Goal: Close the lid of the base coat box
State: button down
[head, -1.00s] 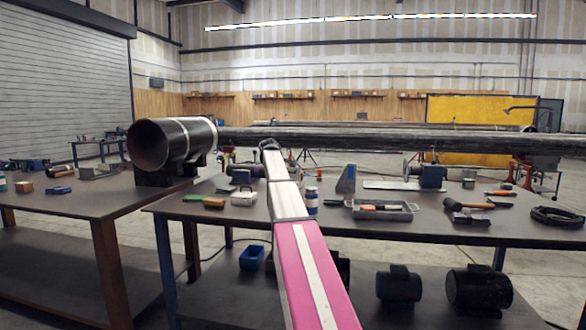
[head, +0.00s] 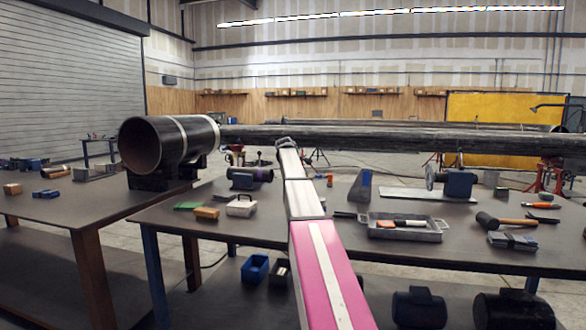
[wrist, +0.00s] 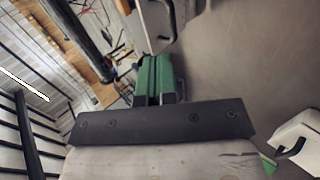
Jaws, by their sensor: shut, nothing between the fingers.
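No label reading base coat can be made out. The white box with a handle (head: 241,205) on the near table (head: 220,228) is the most box-like thing there, but whether it is the base coat box or its lid is open cannot be told. A white box with a dark handle (wrist: 297,143) shows at the lower right of the wrist view, partly cut off. My gripper (wrist: 153,78) points away from the wrist with its green fingers shut together and empty. It stands to the left of that white box in the wrist view, apart from it. In the head view my arm hides it.
A large pipe (head: 165,142) lies across supports behind the table. A metal tray (head: 408,232), a hammer (head: 505,222) and a grinder-like blue machine (head: 458,184) stand on the right. An orange-brown block (head: 206,215) is beside the white box.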

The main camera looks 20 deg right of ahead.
jog(key=x, duration=0.8)
jog(key=shift+d, duration=0.1)
